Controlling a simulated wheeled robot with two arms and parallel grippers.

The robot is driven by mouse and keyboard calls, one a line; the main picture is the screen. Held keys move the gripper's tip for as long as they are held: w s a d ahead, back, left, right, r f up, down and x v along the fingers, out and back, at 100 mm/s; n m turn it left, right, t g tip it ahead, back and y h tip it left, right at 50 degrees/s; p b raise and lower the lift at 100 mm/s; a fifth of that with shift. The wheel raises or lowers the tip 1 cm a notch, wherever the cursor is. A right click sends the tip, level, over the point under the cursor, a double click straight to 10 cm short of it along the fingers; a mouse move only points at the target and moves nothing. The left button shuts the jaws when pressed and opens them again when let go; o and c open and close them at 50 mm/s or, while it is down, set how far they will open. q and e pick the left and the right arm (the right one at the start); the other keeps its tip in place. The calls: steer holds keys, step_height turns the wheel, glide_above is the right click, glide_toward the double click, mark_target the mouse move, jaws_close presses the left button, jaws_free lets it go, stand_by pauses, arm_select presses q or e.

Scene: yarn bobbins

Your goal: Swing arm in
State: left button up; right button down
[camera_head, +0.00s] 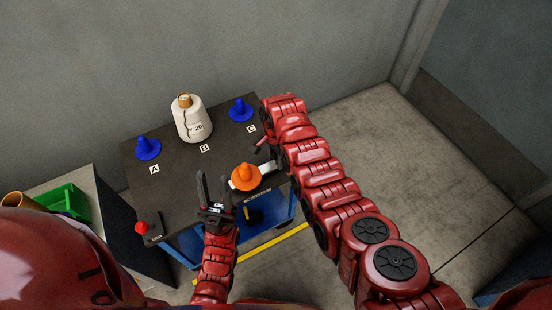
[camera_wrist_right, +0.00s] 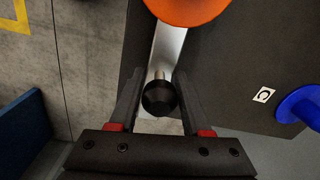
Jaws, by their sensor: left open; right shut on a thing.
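The swing arm (camera_head: 268,167) is a pale metal bar at the table's front right, carrying an orange peg (camera_head: 246,177). The bar (camera_wrist_right: 170,45) also shows in the right wrist view, ending in a black knob (camera_wrist_right: 159,98). My right gripper (camera_wrist_right: 158,88) has its fingers on both sides of that knob and is shut on it. In the head view, my right arm reaches the table's right edge and its grip is partly hidden. My left gripper (camera_head: 211,180) is open and empty, fingers pointing up the picture, left of the orange peg.
A cream yarn bobbin (camera_head: 192,120) stands upright at B. Blue pegs stand at A (camera_head: 148,149) and C (camera_head: 240,110), without bobbins. A red button (camera_head: 142,227) is at the front left. A green bin (camera_head: 64,202) stands on a side surface at left. The floor right of my right arm is clear.

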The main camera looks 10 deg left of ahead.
steer(key=c, duration=0.7)
jaws_free()
steer(key=shift+a+r, duration=0.15)
steer(key=shift+a, duration=0.15)
steer(key=shift+o, duration=1)
steer(key=shift+w, duration=0.1)
steer(key=shift+d, duration=0.1)
step_height(320, 180, up, 7)
steer(key=shift+w+r+b, duration=0.1)
steer(key=shift+r+b, duration=0.1)
steer(key=shift+b, duration=0.2)
step_height(320, 180, up, 10)
steer(key=p, duration=0.6)
